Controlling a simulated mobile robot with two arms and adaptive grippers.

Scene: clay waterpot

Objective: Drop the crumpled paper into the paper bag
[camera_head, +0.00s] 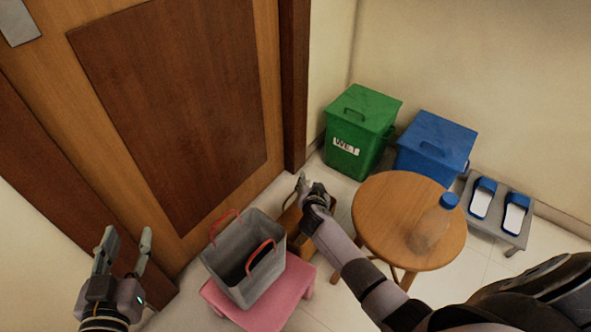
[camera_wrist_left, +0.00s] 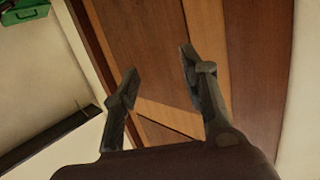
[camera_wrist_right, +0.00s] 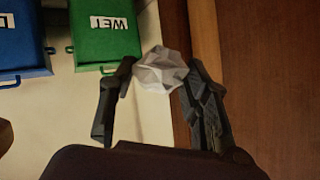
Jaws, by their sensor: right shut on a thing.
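The crumpled paper (camera_wrist_right: 162,70) is a white faceted ball between the fingertips of my right gripper (camera_wrist_right: 158,78). In the head view my right gripper (camera_head: 304,184) is near the door frame, beyond and to the right of the bag; the paper is hard to make out there. The grey open-topped bag (camera_head: 228,272) with two red handles stands upright on a pink stool. Its inside looks dark, and I cannot see its bottom. My left gripper (camera_head: 128,243) is open and empty, to the left of the bag; its spread fingers also show in the left wrist view (camera_wrist_left: 158,68).
A round wooden table (camera_head: 385,205) with a clear bottle (camera_head: 432,226) stands right of my right forearm. A green bin (camera_head: 358,130), a blue bin (camera_head: 434,146) and a slipper rack (camera_head: 512,235) line the wall. A brown wooden object (camera_head: 292,222) is behind the bag.

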